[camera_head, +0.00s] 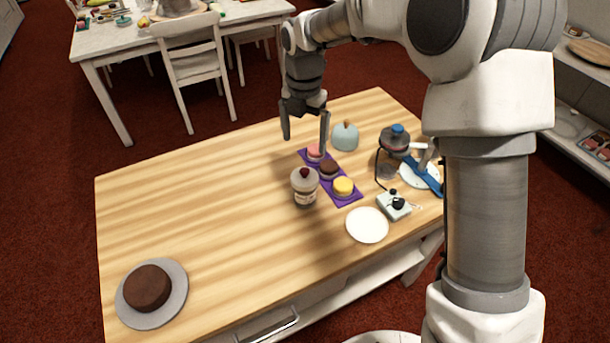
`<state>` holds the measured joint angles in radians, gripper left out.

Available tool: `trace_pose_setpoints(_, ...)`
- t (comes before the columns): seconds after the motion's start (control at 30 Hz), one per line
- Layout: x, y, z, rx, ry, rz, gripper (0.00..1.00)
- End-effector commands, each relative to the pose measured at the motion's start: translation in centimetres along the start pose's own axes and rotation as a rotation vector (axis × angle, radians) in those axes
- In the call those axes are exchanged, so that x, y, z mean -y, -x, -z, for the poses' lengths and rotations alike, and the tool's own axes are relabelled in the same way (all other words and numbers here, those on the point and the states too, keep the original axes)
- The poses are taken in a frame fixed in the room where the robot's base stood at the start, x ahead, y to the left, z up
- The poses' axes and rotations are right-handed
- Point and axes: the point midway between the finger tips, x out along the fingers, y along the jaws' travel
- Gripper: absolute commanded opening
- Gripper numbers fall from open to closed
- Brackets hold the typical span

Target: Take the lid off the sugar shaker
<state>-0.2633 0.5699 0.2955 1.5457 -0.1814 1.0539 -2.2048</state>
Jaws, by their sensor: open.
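The sugar shaker appears to be the pale jar (305,197) with a label, standing upright on the wooden table. Its rounded greyish lid (304,183) with a dark red knob is on top. My gripper (305,142) points down with its two dark fingers spread apart and nothing between them. In the picture it is above the shaker, apart from it; the exact height and depth gap is hard to tell.
A purple mat (351,199) with small cakes lies right beside the jar. A pale blue domed pot (345,136), a dark blue-topped device (396,140) and a white plate (367,226) are nearby. A chocolate cake (147,287) sits front left. The table's left-middle is clear.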

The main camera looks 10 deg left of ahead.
Motion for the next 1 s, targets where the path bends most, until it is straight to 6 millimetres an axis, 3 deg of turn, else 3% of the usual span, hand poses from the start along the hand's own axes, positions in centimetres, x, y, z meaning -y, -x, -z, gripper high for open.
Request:
trace_pose_setpoints(0.1,0.1,-2.9,0.1,-0.003,-0.001,0.003,1.0)
trace_pose_setpoints(0.3,0.0,-6.1,0.0,-0.001,-0.002,0.001,1.0)
trace_pose_setpoints(0.57,0.0,-7.6,-0.1,-0.001,-0.003,0.001,1.0)
trace_pose_setpoints(0.83,-0.1,-11.3,-0.7,-0.001,-0.003,0.003,1.0)
trace_pose_setpoints(1.0,-0.1,-12.3,-0.7,0.001,-0.003,0.0,1.0)
